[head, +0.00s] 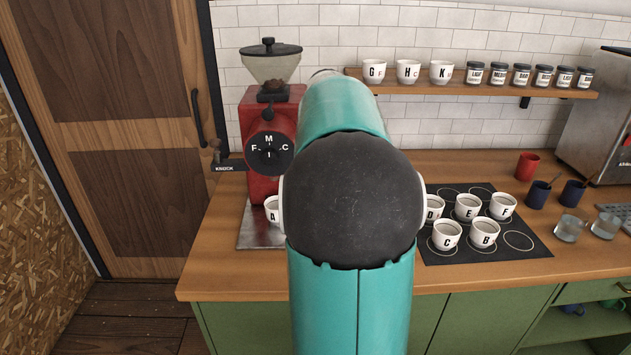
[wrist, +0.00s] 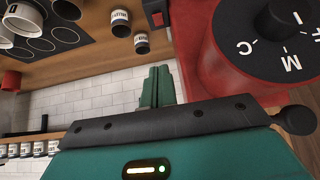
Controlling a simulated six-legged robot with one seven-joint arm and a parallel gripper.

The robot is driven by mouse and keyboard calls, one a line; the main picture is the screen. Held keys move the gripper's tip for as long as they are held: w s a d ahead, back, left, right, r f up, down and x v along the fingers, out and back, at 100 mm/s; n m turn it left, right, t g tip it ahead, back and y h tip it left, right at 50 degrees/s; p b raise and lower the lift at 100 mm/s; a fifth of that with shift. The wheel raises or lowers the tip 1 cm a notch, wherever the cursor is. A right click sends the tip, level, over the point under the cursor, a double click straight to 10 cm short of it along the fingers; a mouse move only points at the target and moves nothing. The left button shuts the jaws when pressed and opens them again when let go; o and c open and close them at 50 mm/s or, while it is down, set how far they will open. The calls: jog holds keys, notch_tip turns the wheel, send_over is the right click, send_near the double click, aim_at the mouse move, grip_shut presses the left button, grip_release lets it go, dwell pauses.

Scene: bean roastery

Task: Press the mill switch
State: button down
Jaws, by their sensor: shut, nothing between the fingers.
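The red mill (head: 258,187) stands on the counter at the back left, with a clear hopper (head: 270,68) on top and a black dial (head: 270,153) lettered F, M, C and I. In the wrist view its dial (wrist: 280,35) and red body (wrist: 205,75) fill the right side. A small red rocker switch (wrist: 157,18) in a black frame shows at the top middle, beside the mill body. My gripper (wrist: 160,72) has its green fingers together and empty, left of the mill body and below the switch in the picture. In the head view my arm hides the gripper and switch.
A lettered cup (head: 272,209) sits at the mill's foot. Several cups stand on a black mat (head: 440,257) to the right. A shelf (head: 480,88) holds cups and jars above. Two dark-lidded jars show near the switch, one at the front (wrist: 142,43). A knock bar (head: 228,167) projects left.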

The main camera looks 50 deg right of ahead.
jog(key=x, duration=2)
jog(key=shift+a, duration=0.1)
notch_tip(320, 180, down, 3)
jog(key=shift+s+a+f, duration=0.1)
jog(key=shift+f, duration=0.5)
jog(key=shift+a+f, duration=0.1)
jog(key=shift+f, duration=0.25)
jog(key=shift+r, duration=0.2)
jog(key=shift+r, duration=0.65)
